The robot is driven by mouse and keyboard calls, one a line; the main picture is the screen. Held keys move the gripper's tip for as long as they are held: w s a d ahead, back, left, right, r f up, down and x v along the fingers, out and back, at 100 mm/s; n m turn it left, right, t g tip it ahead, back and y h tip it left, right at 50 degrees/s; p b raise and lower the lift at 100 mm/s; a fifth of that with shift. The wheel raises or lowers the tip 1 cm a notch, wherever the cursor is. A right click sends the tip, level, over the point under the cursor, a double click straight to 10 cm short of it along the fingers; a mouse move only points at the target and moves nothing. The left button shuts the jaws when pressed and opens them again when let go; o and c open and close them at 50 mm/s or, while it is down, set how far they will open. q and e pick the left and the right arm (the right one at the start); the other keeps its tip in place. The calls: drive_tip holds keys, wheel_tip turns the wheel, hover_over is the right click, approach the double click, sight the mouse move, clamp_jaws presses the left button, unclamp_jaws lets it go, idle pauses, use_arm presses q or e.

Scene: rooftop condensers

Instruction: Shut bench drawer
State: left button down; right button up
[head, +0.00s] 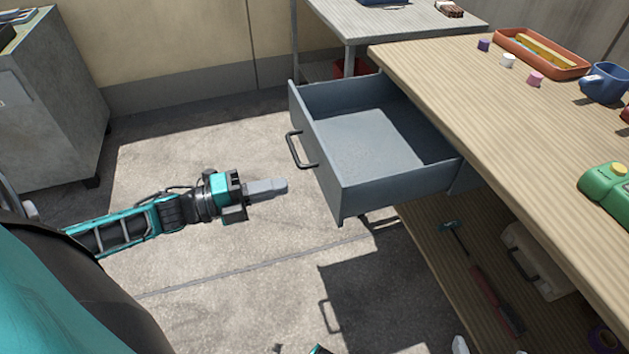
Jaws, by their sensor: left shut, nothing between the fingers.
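The bench drawer (402,187) is grey-blue, empty and pulled well out from under the wooden bench (480,100). Its black bar handle (299,150) is on the front panel, which faces left. My left gripper (284,187) is shut and empty. In the picture it lies to the left of the drawer front and below the handle, and it appears apart from both. My right gripper cannot be made out; only a small dark and teal piece shows at the bottom edge.
An orange tray (545,55), a blue mug (604,83) and a green tool (606,194) sit on the bench top. A lower shelf (450,270) holds tools and a pale case (535,262). A grey cabinet (55,100) stands at left. Open floor surrounds my left arm.

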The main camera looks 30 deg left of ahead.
sight(329, 175)
use_arm(q)
drive_tip(key=b+x, duration=0.1)
drive_tip(key=x, duration=0.7)
drive_tip(key=shift+w, duration=0.1)
use_arm(e)
drive_tip(key=shift+a+f, duration=0.35)
drive_tip(key=shift+f, duration=0.05)
